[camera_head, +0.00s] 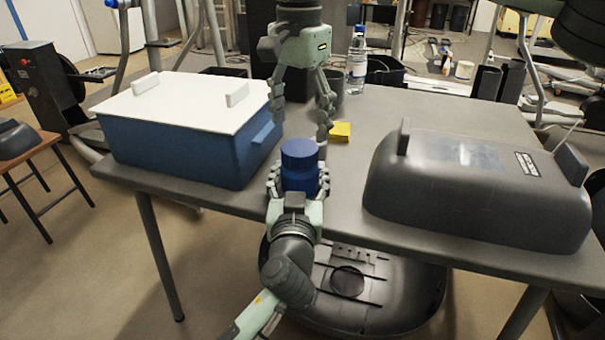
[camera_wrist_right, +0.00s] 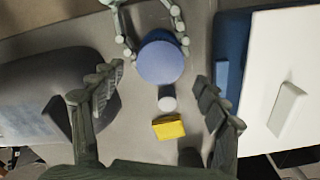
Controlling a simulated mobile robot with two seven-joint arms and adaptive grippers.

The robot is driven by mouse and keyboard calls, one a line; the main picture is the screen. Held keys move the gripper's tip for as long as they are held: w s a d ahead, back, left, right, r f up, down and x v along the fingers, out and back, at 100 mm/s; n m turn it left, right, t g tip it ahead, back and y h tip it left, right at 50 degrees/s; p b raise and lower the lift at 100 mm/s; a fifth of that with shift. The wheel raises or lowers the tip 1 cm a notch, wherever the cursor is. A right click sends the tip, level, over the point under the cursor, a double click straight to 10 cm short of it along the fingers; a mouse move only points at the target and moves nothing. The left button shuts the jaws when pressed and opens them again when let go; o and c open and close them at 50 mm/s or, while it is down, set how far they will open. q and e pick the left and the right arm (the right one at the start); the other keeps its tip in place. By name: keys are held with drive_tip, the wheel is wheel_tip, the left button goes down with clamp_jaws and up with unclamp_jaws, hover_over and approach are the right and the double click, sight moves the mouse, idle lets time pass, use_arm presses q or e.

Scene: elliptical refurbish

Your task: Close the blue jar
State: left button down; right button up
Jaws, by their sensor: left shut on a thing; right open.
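The blue jar (camera_head: 300,181) stands upright near the front edge of the grey table. A round blue lid (camera_head: 298,153) sits on its top; I cannot tell whether it is tight. My left gripper (camera_head: 298,176) is shut on the jar, with its fingers around both sides of the body. My right gripper (camera_head: 301,128) points down above the jar, open and empty, its fingers apart on either side. In the right wrist view, the round top of the lid (camera_wrist_right: 160,62) shows between and beyond the open fingers (camera_wrist_right: 159,78).
A blue box with a white lid (camera_head: 185,100) stands left of the jar. A small yellow box (camera_head: 340,131) and a clear bottle (camera_head: 357,62) stand behind. Free table (camera_head: 375,120) lies between jar and bin.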

sight(300, 147)
drive_tip(key=shift+f, duration=2.55)
drive_tip(key=shift+c, duration=0.6)
drive_tip(key=c, duration=1.1)
drive_tip(key=m, duration=1)
drive_tip(key=shift+m, duration=0.3)
drive_tip(key=m, duration=1.1)
drive_tip(key=o, duration=1.4)
